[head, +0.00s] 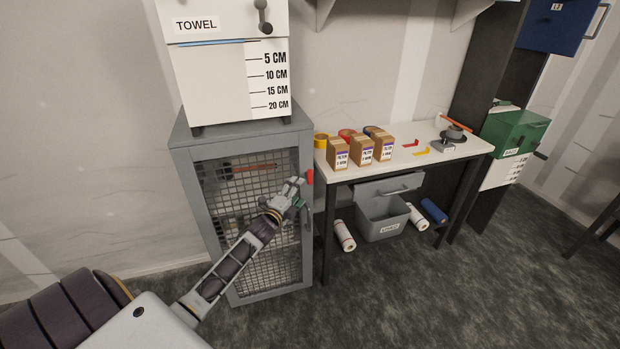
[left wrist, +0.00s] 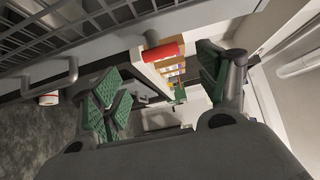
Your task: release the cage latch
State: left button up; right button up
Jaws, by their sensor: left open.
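The cage (head: 255,296) is a grey metal cabinet with a mesh door, standing left of the workbench. Its red latch (head: 309,177) sticks out at the right edge of the door front, in the upper part. My left gripper (head: 297,190) is in front of the door, close to the latch on its lower left. In the left wrist view the red latch (left wrist: 165,51) appears in the gap between the two green-padded fingers of the open left gripper (left wrist: 165,88), nearer the top of the picture. I cannot tell whether they touch. My right gripper is not in view.
A white towel dispenser (head: 215,85) stands on the cage. The white workbench (head: 400,160) holds several small boxes (head: 362,151) and tape rolls. Below it are a grey bin (head: 383,226) and paper rolls. A grey handle (left wrist: 62,78) shows beside the mesh. The floor in front is clear.

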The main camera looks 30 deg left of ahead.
aim_at(309, 179)
pick_arm(q)
jog(key=shift+w+a, duration=0.15)
jog(key=shift+w, duration=1.7)
jog(key=shift+w+a, duration=0.15)
jog(key=shift+w, duration=1.5)
jog(key=shift+w+a, duration=0.1)
jog(key=shift+w, duration=1.55)
jog(key=shift+c, duration=0.9)
jog(key=c, duration=0.9)
jog(key=shift+o, duration=0.2)
jog(key=shift+f, duration=0.1)
